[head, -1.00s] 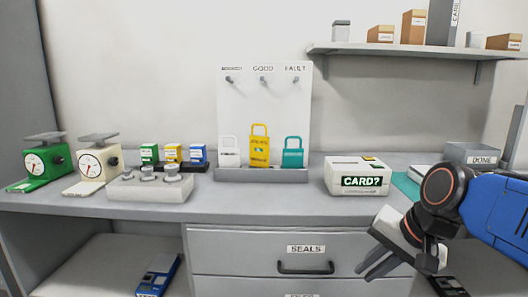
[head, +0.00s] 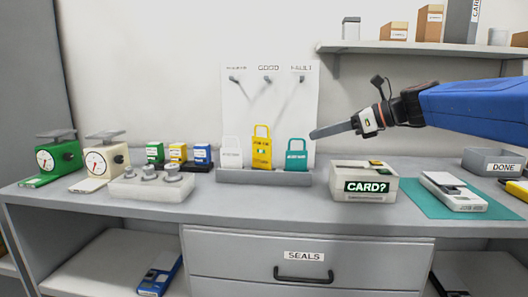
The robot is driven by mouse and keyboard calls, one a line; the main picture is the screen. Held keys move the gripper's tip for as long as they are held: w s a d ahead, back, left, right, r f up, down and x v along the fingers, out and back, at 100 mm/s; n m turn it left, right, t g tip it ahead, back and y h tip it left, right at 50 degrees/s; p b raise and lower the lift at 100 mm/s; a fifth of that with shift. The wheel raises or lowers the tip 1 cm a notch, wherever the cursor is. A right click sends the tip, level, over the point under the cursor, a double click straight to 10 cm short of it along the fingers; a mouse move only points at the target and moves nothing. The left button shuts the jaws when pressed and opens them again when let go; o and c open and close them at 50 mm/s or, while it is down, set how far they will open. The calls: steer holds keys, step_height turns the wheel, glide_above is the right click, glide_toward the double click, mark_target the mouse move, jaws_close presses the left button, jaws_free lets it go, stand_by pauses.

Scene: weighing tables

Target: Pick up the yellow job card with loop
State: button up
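The yellow job card with loop (head: 262,153) stands upright in the grey rack (head: 240,178), between a white card (head: 231,152) on its left and a teal card (head: 297,155) on its right. Its loop points up. My gripper (head: 314,134) reaches in from the right with its fingers pointing left, just above and to the right of the teal card's loop. It is apart from the yellow card and no object shows in it. The fingers overlap edge-on, so their spacing cannot be seen.
A white board (head: 268,95) with pegs stands behind the cards. The CARD? box (head: 350,172) is right of the rack, beside a teal mat (head: 418,202) with a device. Weights in a block (head: 150,190) and two scales stand left. A shelf (head: 420,48) hangs above right.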

steer(key=x, duration=1.2)
glide_above(271, 170)
steer(key=shift+w+f, duration=0.1)
steer(key=shift+f, duration=0.8)
steer(key=shift+c, duration=0.2)
jaws_close()
steer(key=shift+r, duration=0.1)
step_height(271, 170, up, 10)
steer(key=shift+f, duration=0.1)
